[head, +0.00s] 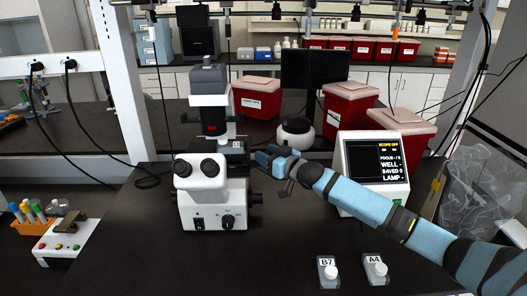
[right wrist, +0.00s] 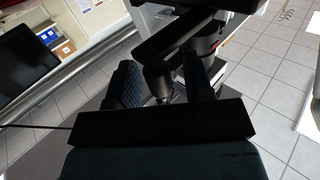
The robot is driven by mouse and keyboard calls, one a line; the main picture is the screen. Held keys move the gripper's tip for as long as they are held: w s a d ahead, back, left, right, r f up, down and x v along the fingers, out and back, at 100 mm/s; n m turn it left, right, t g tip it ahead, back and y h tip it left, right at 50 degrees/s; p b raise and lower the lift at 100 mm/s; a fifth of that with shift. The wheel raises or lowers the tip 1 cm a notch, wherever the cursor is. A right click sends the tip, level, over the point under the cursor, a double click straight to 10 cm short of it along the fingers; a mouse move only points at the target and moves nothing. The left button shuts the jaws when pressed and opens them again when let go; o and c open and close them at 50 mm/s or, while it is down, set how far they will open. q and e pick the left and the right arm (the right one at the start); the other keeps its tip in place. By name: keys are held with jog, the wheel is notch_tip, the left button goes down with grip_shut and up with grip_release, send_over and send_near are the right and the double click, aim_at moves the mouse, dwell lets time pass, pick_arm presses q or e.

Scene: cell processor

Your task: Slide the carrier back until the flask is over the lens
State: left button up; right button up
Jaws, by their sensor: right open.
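The white and black microscope (head: 211,207) stands on the dark bench, with its black stage (head: 236,147) behind the eyepieces. I cannot clearly make out the carrier, the flask or the lens in the head view. My right gripper (head: 262,158) is at the right side of the stage; whether it touches is unclear. In the right wrist view its two fingers (right wrist: 166,88) are apart, with dark microscope parts (right wrist: 159,76) beyond and between them. Nothing is clearly held. My left gripper is not in view.
A monitor box (head: 375,168) reads "SCOPE OFF" at the right. Red bins (head: 345,111) stand behind. The front middle bench is clear.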

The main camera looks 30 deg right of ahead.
aim_at(248, 153)
jog(key=shift+x, duration=0.8)
jog(key=shift+c, duration=0.2)
grip_shut()
jog(key=a, duration=0.1)
jog(key=w+a, duration=0.2)
jog(key=a, duration=0.1)
jog(key=shift+w+a, duration=0.1)
jog(key=shift+w, duration=0.15)
jog(key=shift+o, duration=0.2)
grip_release()
